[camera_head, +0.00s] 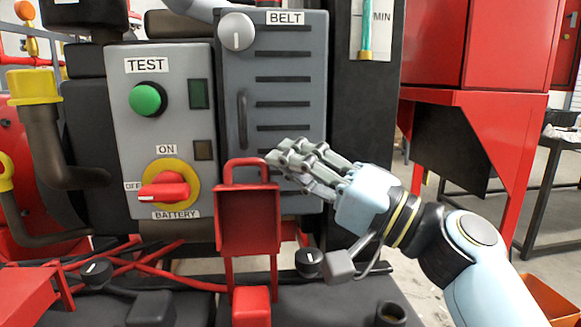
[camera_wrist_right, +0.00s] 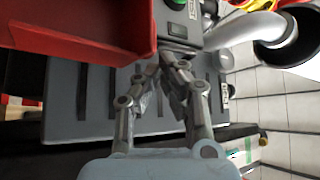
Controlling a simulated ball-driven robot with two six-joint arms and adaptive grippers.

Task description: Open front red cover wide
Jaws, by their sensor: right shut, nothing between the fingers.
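The front red cover (camera_head: 248,222) stands in front of the grey panels, with a red loop handle (camera_head: 244,163) at its top. Its shallow recessed face points towards me; I cannot tell its exact opening angle. My right gripper (camera_head: 277,158) is shut and empty, its fingertips close to the right side of the loop handle. I cannot tell whether they touch it. In the right wrist view the gripper (camera_wrist_right: 172,62) points at the grey slotted panel, with a large red part (camera_wrist_right: 80,30), likely the cover, at upper left. My left gripper is not in view.
The grey BELT cover (camera_head: 290,100) with slots and a dark handle stands behind the gripper. The TEST and BATTERY panel (camera_head: 130,105), with a green button and red switch, is to its left. Black knobs (camera_head: 309,262) and red tubing lie below. A red cabinet (camera_head: 480,60) stands right.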

